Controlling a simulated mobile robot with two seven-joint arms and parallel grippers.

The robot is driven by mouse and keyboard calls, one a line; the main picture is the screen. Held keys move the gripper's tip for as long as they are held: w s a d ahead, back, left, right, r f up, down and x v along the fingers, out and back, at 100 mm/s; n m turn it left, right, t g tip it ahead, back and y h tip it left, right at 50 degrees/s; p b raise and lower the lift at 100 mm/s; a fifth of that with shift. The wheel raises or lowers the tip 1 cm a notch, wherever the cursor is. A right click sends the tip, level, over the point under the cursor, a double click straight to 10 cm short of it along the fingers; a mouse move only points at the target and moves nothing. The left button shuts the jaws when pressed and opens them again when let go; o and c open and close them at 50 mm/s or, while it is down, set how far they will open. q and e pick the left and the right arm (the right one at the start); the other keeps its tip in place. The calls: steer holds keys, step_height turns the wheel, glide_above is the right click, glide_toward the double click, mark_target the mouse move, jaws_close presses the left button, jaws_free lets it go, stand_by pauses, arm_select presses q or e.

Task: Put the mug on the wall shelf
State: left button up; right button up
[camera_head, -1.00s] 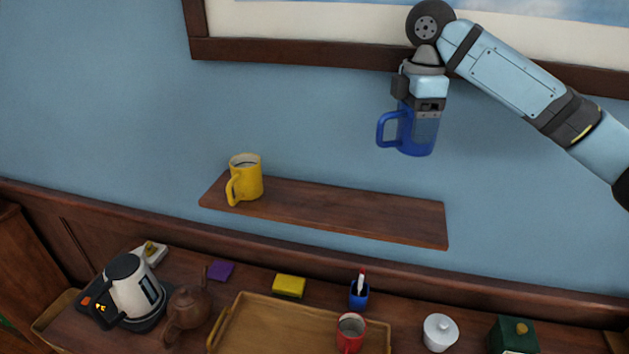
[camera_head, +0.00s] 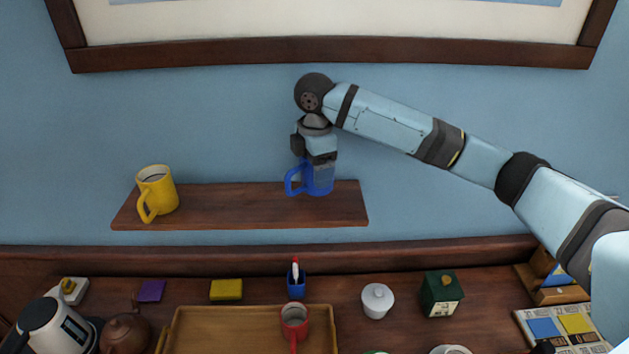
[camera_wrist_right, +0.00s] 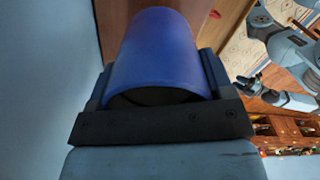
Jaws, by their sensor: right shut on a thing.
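My right gripper (camera_head: 320,160) is shut on a blue mug (camera_head: 319,183), its handle to the left. The mug appears upright over the right part of the brown wall shelf (camera_head: 235,207); I cannot tell whether its base touches the board. In the right wrist view the blue mug (camera_wrist_right: 160,55) sits between the dark jaws (camera_wrist_right: 160,92), with the brown wall shelf (camera_wrist_right: 112,22) behind it. A yellow mug (camera_head: 158,192) stands on the shelf's left end. Part of my other arm shows at the right of the wrist view, its gripper too small to judge.
The shelf's middle is bare between the mugs. A picture frame (camera_head: 330,53) hangs above. Below, the sideboard holds a wooden tray (camera_head: 215,318) with a red mug (camera_head: 294,322), a blue pen cup (camera_head: 296,286), a white jar (camera_head: 377,300), a green box (camera_head: 441,294) and a kettle (camera_head: 55,325).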

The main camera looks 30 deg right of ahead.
step_height(320, 180, down, 4)
steer(key=shift+f+p, duration=0.1)
steer(key=shift+p, duration=0.3)
arm_select(q)
steer(key=shift+f, duration=0.15)
arm_select(e)
steer(key=shift+f, duration=0.2)
steer(key=o, duration=1.1)
arm_select(q)
steer(key=shift+r, duration=0.2)
arm_select(e)
steer(key=shift+r, duration=0.2)
arm_select(q)
steer(key=f+b, duration=0.1)
steer(key=b, duration=0.1)
steer(key=shift+d+f+b, duration=0.1)
steer(key=shift+f+b, duration=0.25)
steer(key=shift+f, duration=0.05)
arm_select(e)
step_height(320, 180, up, 12)
